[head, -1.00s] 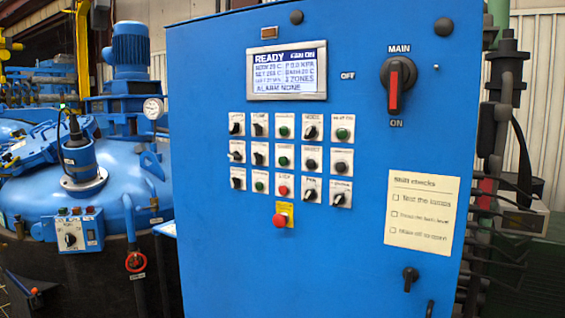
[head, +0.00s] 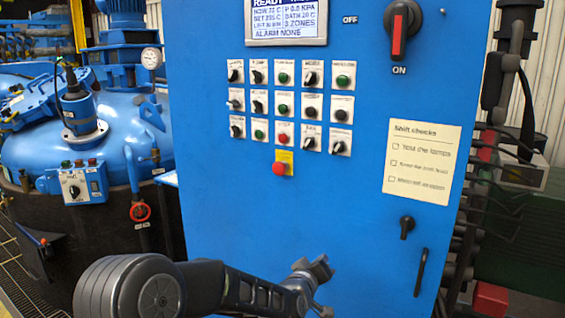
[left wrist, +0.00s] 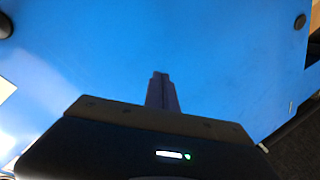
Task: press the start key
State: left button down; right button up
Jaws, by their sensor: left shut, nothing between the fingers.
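The blue control cabinet (head: 330,215) carries rows of keys and knobs under its display (head: 286,22). Green keys show in every row, such as a top-row green key (head: 282,77) and a bottom-row green key (head: 259,134). A red key (head: 282,138) is beside the latter. The small labels are too blurred to tell which is the start key. My left gripper (head: 318,268) is low in front of the cabinet, below the keys. In the left wrist view my left gripper's fingers (left wrist: 161,88) are shut and empty, with blue cabinet face beyond. My right gripper is not in view.
A red emergency knob (head: 278,168) on a yellow plate sits below the keys. A red main switch (head: 397,35), a notice (head: 421,161), a latch (head: 406,227) and a door handle (head: 420,272) are on the right.

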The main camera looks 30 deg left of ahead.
pick_arm(q)
jog(key=a+r+n+t+y, duration=0.2)
jog(key=a+r+n, duration=0.15)
jog(key=r, duration=0.65)
jog(key=a+r+n+t+y, duration=0.2)
jog(key=a+r, duration=0.3)
jog(key=r, duration=0.5)
jog(key=n+y, duration=0.4)
jog(key=n, duration=0.1)
send_near(283, 109)
notch_tip(283, 109, down, 3)
jog(key=s+a, duration=0.2)
notch_tip(283, 109, up, 5)
jog(key=s+a+n+y, duration=0.2)
jog(key=s+n+y, duration=0.1)
jog(key=n+y, duration=0.1)
jog(key=shift+r+n+t, duration=0.25)
jog(key=shift+n+t, duration=0.15)
jog(key=shift+n, duration=0.45)
jog(key=shift+w+p, duration=2.65)
jog(key=shift+w, duration=1.8)
